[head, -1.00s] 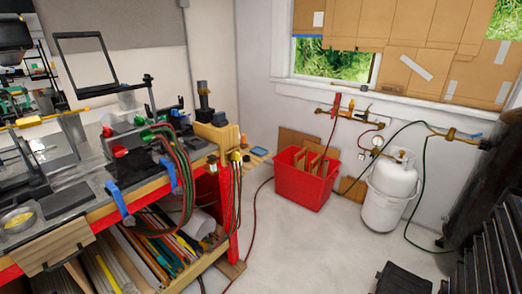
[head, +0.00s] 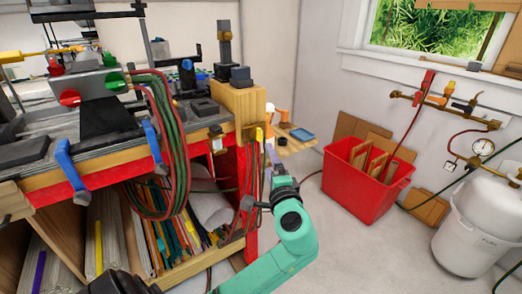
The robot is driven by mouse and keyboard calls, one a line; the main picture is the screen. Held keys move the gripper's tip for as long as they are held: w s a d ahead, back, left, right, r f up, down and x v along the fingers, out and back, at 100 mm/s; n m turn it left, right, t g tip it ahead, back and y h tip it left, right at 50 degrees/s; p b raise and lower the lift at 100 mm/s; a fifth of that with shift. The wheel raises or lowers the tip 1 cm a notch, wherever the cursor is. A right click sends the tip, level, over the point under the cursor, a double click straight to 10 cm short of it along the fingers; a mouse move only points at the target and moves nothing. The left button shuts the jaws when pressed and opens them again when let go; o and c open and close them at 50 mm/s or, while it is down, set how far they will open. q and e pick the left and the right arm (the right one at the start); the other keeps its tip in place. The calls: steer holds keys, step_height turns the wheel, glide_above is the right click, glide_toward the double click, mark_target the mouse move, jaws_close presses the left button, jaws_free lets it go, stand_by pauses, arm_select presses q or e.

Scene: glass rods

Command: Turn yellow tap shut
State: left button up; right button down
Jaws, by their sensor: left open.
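A small yellow part (head: 259,134), which looks like the yellow tap, stands upright at the right end of the workbench, above hanging hoses. It is too small to tell how its handle is turned. My left gripper (head: 268,170), at the end of my teal arm, is just below and right of it, in front of the bench end. The gripper is open, and its fingers are small and partly hidden by the wrist. I see no contact with the yellow part. My right gripper is not in view.
The workbench (head: 110,172) with red and green taps and bundled hoses fills the left. A red bin (head: 365,195) stands on the floor at right. A brass wall pipe (head: 440,103) has red and orange handles. A white gas cylinder (head: 490,215) stands far right. The middle floor is clear.

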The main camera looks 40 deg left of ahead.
mark_target(260, 136)
arm_select(q)
steer(key=p+x, duration=0.2)
steer(key=x, duration=1.1)
steer(key=shift+w+a+f, duration=0.1)
steer(key=shift+w+a, duration=0.1)
steer(key=shift+w, duration=0.15)
steer(key=shift+w+a+f, duration=0.1)
steer(key=shift+w+a, duration=0.2)
steer(key=shift+a, duration=0.05)
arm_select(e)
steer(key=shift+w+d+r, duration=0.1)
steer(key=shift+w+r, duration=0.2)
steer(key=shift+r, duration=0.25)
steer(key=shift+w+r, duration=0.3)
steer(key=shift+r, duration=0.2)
